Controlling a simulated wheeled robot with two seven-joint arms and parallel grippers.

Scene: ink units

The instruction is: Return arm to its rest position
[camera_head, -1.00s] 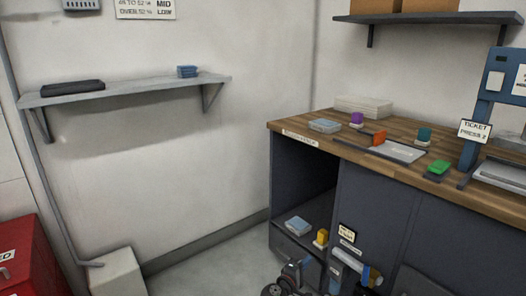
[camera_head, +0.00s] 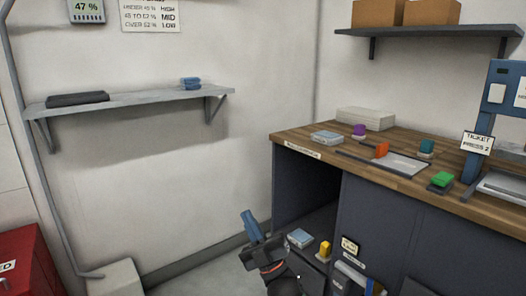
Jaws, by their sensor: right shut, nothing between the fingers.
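My right gripper (camera_head: 251,224) is at the lower middle, in front of the open bay of the wooden-topped cabinet. It is shut and empty, with blue fingers pointing up. My left gripper is out of view. On the worktop (camera_head: 290,132) are a purple unit (camera_head: 359,130), an orange unit (camera_head: 381,150), a teal unit (camera_head: 426,147) and a green unit (camera_head: 441,180). A yellow unit (camera_head: 325,250) and a pale blue-grey box (camera_head: 300,238) sit low in the cabinet bay, just right of my gripper.
A wall shelf (camera_head: 140,98) holds a dark flat item and a small blue stack. A red cabinet (camera_head: 30,262) stands at lower left. A blue post stand (camera_head: 485,125) with a ticket sign is at right. A wall display (camera_head: 87,11) reads 47 %. Floor between is clear.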

